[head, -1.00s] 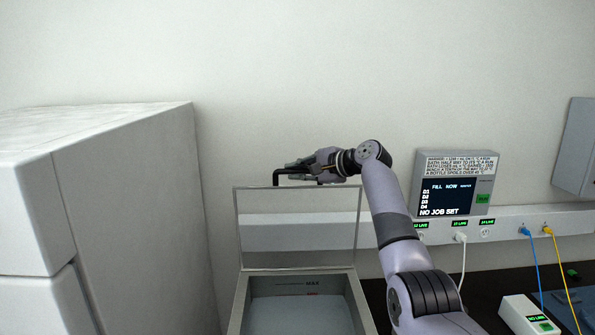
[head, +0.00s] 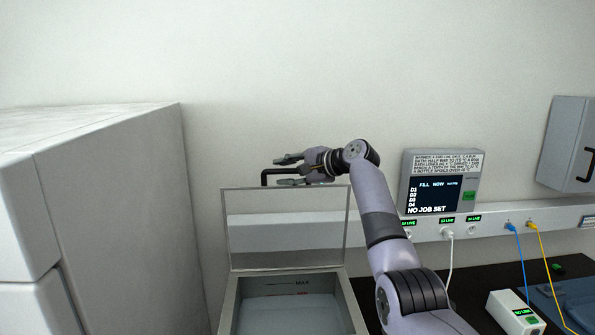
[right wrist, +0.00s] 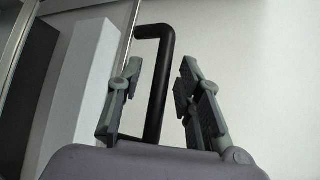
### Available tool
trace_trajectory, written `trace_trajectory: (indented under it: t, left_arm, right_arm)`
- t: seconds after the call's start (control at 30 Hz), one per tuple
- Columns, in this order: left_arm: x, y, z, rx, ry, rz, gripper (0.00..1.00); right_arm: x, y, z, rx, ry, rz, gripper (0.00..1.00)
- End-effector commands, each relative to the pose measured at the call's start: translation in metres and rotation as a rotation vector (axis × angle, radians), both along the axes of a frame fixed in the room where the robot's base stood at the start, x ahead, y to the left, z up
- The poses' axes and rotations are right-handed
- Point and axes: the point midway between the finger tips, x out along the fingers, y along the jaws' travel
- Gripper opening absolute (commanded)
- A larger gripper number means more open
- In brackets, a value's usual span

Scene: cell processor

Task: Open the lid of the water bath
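The water bath (head: 346,302) stands at the bottom centre of the head view with its glass lid (head: 285,262) raised upright. Its basin is exposed, with a MAX mark on the inner wall. The black lid handle (head: 265,176) is at the lid's top edge. My right gripper (head: 282,170) is open, with its fingers apart above and below at the handle's height. In the right wrist view the handle (right wrist: 161,85) shows between the open fingers (right wrist: 155,85), without visible grip. My left gripper is not in view.
A large white cabinet (head: 110,210) stands at the left. A control panel (head: 440,182) reading NO JOB SET is on the wall at right, above a socket rail (head: 490,217) with blue and yellow cables. A small white box (head: 515,312) sits on the dark bench.

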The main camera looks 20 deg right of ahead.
Motion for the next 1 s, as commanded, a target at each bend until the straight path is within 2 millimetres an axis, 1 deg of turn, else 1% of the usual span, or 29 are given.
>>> trace_trajectory:
  t: [0.17,0.5,0.6,0.7,0.8,1.0]
  left_arm:
    - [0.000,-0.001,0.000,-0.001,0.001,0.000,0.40]
    - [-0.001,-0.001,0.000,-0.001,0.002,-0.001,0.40]
    - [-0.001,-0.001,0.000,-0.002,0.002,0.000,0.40]
    - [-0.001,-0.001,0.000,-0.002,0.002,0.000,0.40]
    - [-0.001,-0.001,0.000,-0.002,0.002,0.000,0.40]
    - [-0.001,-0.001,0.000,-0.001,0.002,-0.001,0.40]
  right_arm:
    - [-0.015,-0.011,0.006,-0.002,-0.002,-0.002,0.33]
    - [-0.069,-0.042,0.027,-0.003,0.000,-0.002,0.33]
    - [-0.082,-0.049,0.032,-0.001,0.001,-0.001,0.33]
    - [-0.090,-0.053,0.035,-0.002,0.002,-0.001,0.33]
    - [-0.094,-0.055,0.036,-0.002,0.003,0.000,0.33]
    - [-0.095,-0.055,0.037,0.000,0.003,0.001,0.33]
